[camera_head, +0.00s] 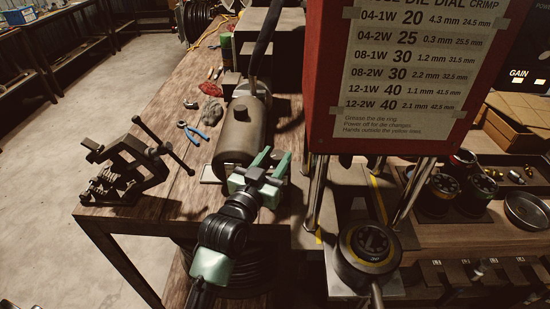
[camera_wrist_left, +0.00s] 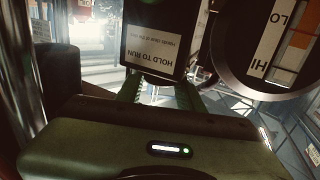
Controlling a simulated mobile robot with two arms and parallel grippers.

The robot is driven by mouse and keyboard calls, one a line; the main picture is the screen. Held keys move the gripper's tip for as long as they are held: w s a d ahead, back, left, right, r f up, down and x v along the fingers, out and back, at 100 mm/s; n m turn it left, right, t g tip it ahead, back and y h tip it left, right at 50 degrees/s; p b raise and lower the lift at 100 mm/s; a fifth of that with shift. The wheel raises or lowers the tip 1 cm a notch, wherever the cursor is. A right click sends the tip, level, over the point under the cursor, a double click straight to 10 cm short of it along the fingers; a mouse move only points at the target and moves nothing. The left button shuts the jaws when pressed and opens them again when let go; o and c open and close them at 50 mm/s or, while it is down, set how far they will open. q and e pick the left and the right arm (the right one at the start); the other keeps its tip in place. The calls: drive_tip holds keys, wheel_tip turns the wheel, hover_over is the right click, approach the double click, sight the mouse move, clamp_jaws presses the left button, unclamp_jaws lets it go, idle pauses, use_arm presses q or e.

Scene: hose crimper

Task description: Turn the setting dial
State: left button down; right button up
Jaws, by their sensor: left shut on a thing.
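A round black dial (camera_head: 369,246) with a yellow-marked face sits on a metal plate at the lower middle right of the head view; it appears to be the setting dial. My left gripper (camera_head: 272,161), with green fingers, is well to the left of it, over the bench's front part. In the left wrist view, a dark box labelled "HOLD TO RUN" (camera_wrist_left: 153,50) is between the green fingers of the left gripper (camera_wrist_left: 160,92). I take the gripper as shut on this box. The dial's markings are too small to read. My right gripper is not in view.
A red-framed chart (camera_head: 410,70) of die and dial settings stands on chrome posts behind the dial. A dark cylinder (camera_head: 240,132) is just behind the left gripper. A black vise-like tool (camera_head: 125,165) and blue pliers (camera_head: 190,130) lie left. Ringed black dies (camera_head: 437,190) stand right.

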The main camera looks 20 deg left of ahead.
use_arm(q)
drive_tip(key=shift+a+m+h, duration=0.1)
drive_tip(key=shift+m+h, duration=0.3)
drive_tip(key=shift+h, duration=0.3)
drive_tip(key=shift+f+m+h, duration=0.1)
drive_tip(key=shift+m+h, duration=0.2)
drive_tip(key=shift+a+f+m+g+h+b, duration=0.15)
drive_tip(key=shift+m+g+h+b, duration=0.35)
drive_tip(key=shift+h, duration=0.4)
drive_tip(key=m+g+h+b, duration=0.1)
drive_tip(key=b, duration=0.2)
drive_tip(key=m+h+b, duration=0.1)
drive_tip(key=h+b, duration=0.1)
drive_tip(key=b, duration=0.2)
drive_tip(key=m+g+h+b, duration=0.1)
drive_tip(key=m+h+b, duration=0.1)
drive_tip(key=b, duration=0.1)
drive_tip(key=shift+w+a+g, duration=0.2)
drive_tip(key=shift+a+g, duration=0.05)
drive_tip(key=shift+g, duration=0.05)
drive_tip(key=shift+r+g+h+b, duration=0.25)
drive_tip(key=shift+h+b, duration=0.25)
drive_tip(key=shift+b, duration=0.65)
drive_tip(key=c, duration=0.9)
unclamp_jaws()
